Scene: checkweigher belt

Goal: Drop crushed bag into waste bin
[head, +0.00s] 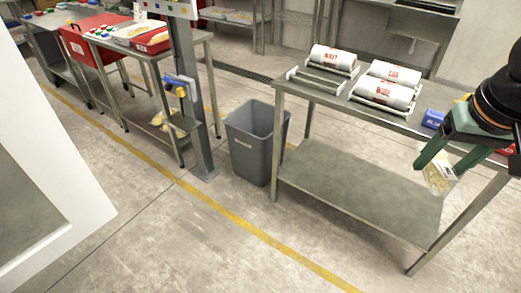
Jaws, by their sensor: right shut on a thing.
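The crushed bag (437,181) is a small clear packet with yellowish contents, at the right of the head view. My right gripper (438,168), with green fingers, points down and left and is shut on it. In the picture the bag overlaps the right part of the steel table. The waste bin (249,152) is a grey, open-topped tub on the floor near the middle, to the left of that table and well apart from the bag. Its bottom inside is hidden. My left gripper is not in view.
The steel table (330,103) carries printed rolls (384,92) on racks and a blue box (433,119). A grey post (190,90) stands left of the bin. The floor in front is clear.

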